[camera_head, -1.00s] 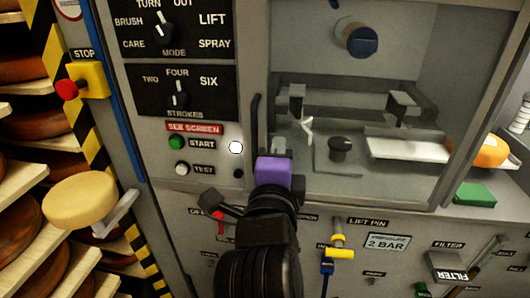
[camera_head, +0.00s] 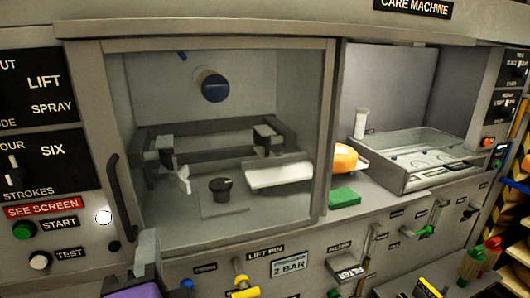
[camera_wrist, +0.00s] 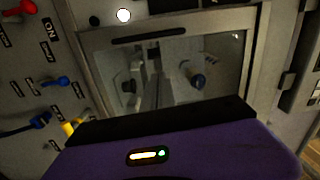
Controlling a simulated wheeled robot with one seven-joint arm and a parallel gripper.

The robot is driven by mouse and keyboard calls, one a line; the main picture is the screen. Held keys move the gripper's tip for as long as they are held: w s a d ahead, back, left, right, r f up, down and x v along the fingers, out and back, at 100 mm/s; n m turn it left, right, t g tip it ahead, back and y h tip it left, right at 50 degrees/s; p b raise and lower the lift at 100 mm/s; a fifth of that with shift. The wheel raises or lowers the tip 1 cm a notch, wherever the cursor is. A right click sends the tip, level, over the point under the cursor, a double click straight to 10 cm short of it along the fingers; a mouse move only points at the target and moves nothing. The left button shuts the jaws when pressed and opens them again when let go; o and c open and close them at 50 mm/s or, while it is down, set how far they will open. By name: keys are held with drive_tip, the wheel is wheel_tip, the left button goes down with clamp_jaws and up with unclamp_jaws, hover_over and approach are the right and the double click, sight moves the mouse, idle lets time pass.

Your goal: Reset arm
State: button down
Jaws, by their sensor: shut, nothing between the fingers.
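The care machine (camera_head: 290,238) stands in front of me. Its left chamber is behind a closed clear door with a dark handle (camera_head: 122,195). The rest of my arm is mostly out of the head view.
Left of the door are START (camera_head: 24,230) and TEST (camera_head: 40,260) buttons. Levers and a yellow-handled lift pin (camera_head: 242,284) stick out below the chamber. An orange object (camera_head: 345,158), a green block (camera_head: 344,197) and a clear tray (camera_head: 420,160) sit in the open right bay.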

drive_tip(key=s+d+f+n+t, duration=0.1)
drive_tip(key=s+d+f+n, duration=0.3)
drive_tip(key=d+f+n, duration=0.55)
drive_tip(key=s+d+f+n+t, duration=0.1)
drive_tip(key=s+d+f+n, duration=0.45)
drive_tip(key=d, duration=0.65)
drive_tip(key=s+d+f+m+g+h, duration=0.1)
drive_tip(key=s+d+f+h, duration=0.3)
drive_tip(key=s+d, duration=0.4)
drive_tip(key=s+d+f+m+g+h, duration=0.2)
drive_tip(key=s+d+f+h, duration=0.2)
drive_tip(key=s+d+f, duration=0.2)
drive_tip(key=s+d, duration=0.2)
drive_tip(key=s, duration=0.1)
drive_tip(key=shift+d+f, duration=0.2)
drive_tip(key=shift+f, duration=0.2)
